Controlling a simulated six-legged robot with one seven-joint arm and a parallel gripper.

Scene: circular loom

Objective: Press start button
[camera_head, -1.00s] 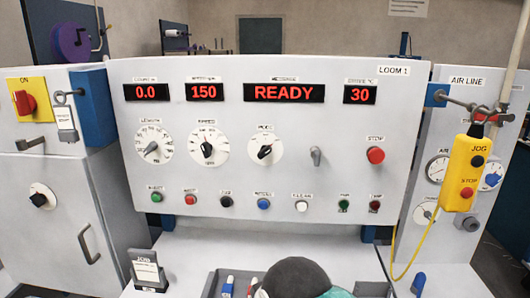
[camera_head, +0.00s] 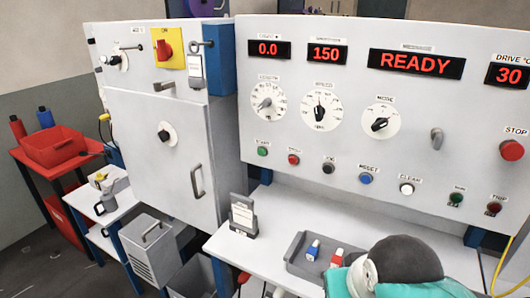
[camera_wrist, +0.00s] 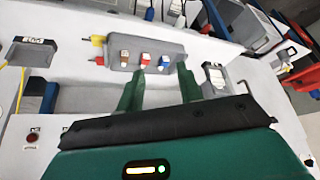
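The start button (camera_head: 263,151) is a small green round button under a START label, at the left end of the lower button row on the loom panel (camera_head: 340,115). Nothing touches it in the head view. The display reads READY (camera_head: 415,62). In the wrist view my gripper (camera_wrist: 158,76) has two green fingers standing apart with nothing held between them. A grey tray shows beyond the fingertips. I cannot make out the start button in the wrist view. The head view shows part of my arm at the bottom right, but not clearly the fingertips.
A red stop button (camera_head: 294,159) sits right of the start button, with several other buttons beyond. Below are a sign holder (camera_head: 243,216) and a grey tray (camera_head: 296,262) on the white shelf. A grey cabinet (camera_head: 150,140) stands left. The space before the panel's left part looks clear.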

